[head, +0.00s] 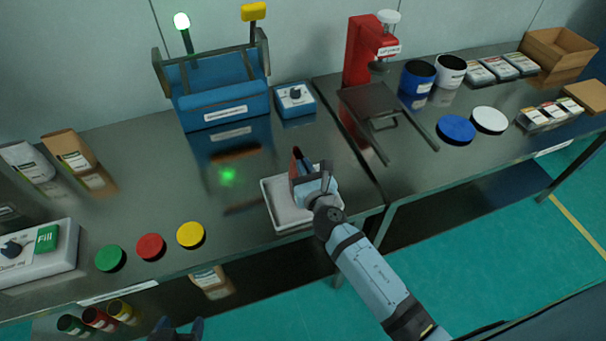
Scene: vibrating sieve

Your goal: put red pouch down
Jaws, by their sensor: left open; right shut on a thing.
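My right gripper (304,182) is over the white tray (281,218) near the front right of the left table. It is shut on the red pouch (297,156), of which only a narrow dark red part shows behind the fingers. The gripper hides most of the pouch, and I cannot tell whether the pouch touches the tray. My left gripper (178,327) is only partly in view at the bottom edge, open, in front of the table and away from the pouch.
A blue sieve machine (222,97) stands behind the tray, with a blue control box (295,100) beside it. Green (110,258), red (150,246) and yellow (190,235) lids lie along the front edge. A red press (366,55) stands on the right table.

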